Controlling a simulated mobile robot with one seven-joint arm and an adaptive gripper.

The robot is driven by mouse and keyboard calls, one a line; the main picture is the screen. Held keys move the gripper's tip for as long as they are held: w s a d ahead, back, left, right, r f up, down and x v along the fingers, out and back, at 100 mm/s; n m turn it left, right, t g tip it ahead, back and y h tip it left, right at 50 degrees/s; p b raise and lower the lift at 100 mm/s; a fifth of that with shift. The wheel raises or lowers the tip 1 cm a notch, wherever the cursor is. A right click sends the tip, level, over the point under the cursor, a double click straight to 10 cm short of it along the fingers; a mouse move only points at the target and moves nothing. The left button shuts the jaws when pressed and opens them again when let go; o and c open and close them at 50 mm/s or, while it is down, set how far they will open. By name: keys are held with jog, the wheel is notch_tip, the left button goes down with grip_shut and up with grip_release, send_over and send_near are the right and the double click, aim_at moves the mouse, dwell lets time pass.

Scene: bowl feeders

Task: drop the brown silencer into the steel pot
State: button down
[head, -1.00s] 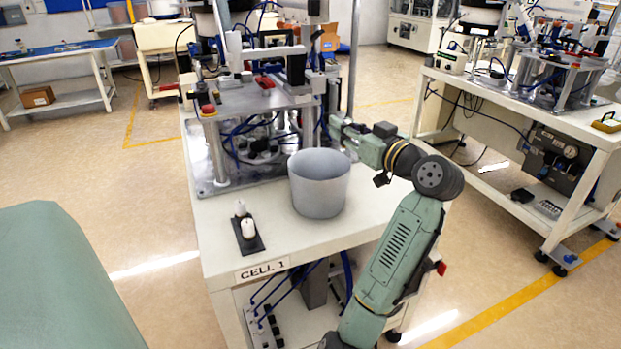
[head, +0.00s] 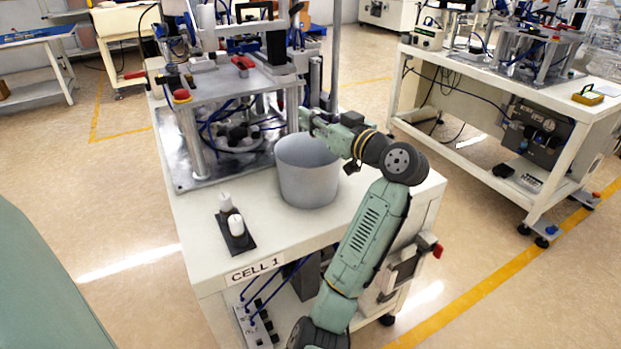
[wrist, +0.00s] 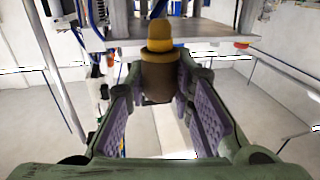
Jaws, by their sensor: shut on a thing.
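The brown silencer (wrist: 157,82), a dark brown body with a yellow-gold top, is upright between the purple pads of my gripper (wrist: 160,90) in the wrist view. My gripper is shut on it. In the head view my gripper (head: 312,121) is above the far rim of the steel pot, and the silencer is too small there to make out. The steel pot (head: 308,180) is a plain grey, open-topped vessel standing upright on the white CELL 1 table (head: 265,228). Its inner floor is hidden in the head view.
A metal feeder rig (head: 225,80) with posts and a plate stands behind and left of the pot. A black stand (head: 235,235) with white pieces is at the table's front left. Another bench (head: 470,80) with machinery is at the right. The table front is mostly clear.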

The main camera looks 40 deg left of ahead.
jog(key=shift+f, duration=0.7)
jog(key=c, duration=1.3)
grip_release()
jog(key=d, duration=0.4)
jog(key=s+d, duration=0.1)
jog(key=d, duration=0.3)
jog(key=s+d, duration=0.1)
jog(key=d, duration=0.2)
jog(key=shift+s+d, duration=0.2)
jog(key=shift+d, duration=0.2)
